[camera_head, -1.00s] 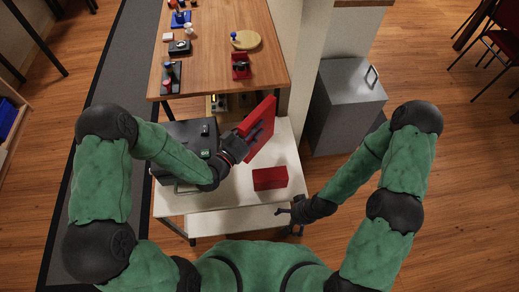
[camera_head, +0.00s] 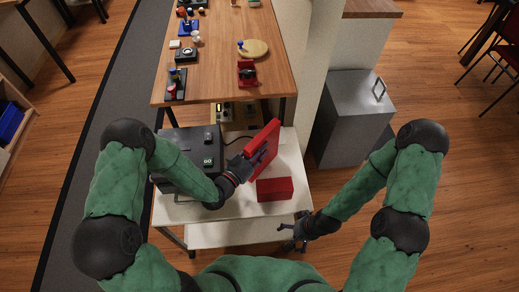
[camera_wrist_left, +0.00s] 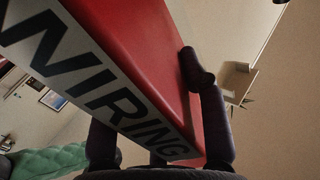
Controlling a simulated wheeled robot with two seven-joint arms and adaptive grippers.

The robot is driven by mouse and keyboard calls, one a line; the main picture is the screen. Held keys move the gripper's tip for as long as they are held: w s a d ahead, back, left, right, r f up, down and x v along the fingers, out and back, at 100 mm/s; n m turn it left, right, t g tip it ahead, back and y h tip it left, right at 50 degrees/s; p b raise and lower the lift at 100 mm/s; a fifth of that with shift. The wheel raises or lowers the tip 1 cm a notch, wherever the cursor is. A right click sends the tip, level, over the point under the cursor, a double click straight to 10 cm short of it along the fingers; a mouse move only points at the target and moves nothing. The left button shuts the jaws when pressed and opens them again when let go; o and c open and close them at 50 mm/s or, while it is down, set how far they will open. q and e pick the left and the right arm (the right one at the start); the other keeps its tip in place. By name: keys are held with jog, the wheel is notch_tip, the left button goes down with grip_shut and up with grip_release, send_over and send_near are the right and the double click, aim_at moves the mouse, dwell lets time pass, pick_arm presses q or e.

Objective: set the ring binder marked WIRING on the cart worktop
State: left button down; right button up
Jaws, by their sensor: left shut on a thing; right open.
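The red ring binder (camera_head: 268,137) is held tilted over the back right of the white cart worktop (camera_head: 225,208). Its white spine label reading WIRING (camera_wrist_left: 110,95) faces the left wrist camera. My left gripper (camera_head: 247,164) is shut on the binder, with one dark finger on each side of it in the left wrist view (camera_wrist_left: 165,125). I cannot tell whether the binder's lower edge touches the worktop. My right gripper (camera_head: 293,235) is open and empty, beside the cart's front right corner.
A dark case (camera_head: 190,150) fills the worktop's left side. A wooden table (camera_head: 215,75) with small devices stands behind. A grey cabinet (camera_head: 348,120) is at the right.

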pick_arm(q)
jog(key=c, duration=0.7)
grip_release()
jog(key=shift+f, duration=0.15)
jog(key=p+v, duration=0.2)
jog(key=v, duration=1)
